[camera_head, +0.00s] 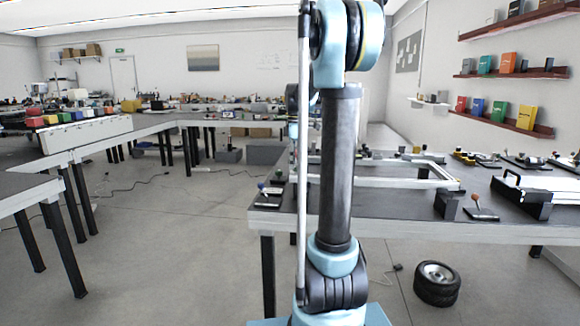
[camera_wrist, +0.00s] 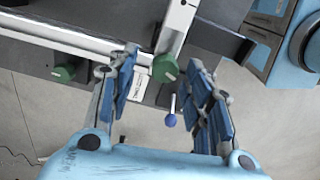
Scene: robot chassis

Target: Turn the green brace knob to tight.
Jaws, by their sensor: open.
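In the wrist view a green knob (camera_wrist: 165,67) with a pale mark on its face sits at the end of a light metal bar, between my fingertips. A second green knob (camera_wrist: 63,73) lies farther left, outside my fingers, below another metal bar. I cannot tell from the view which one is the brace knob. My gripper (camera_wrist: 162,60) is open, with blue-padded fingers on either side of the first knob; contact is not clear. In the head view my arm stands in front of the workbench and hides part of it; my gripper is not clearly seen there.
A lever with a blue ball (camera_wrist: 171,120) stands just below the nearer knob, between my fingers. A small white label (camera_wrist: 138,90) is beside it.

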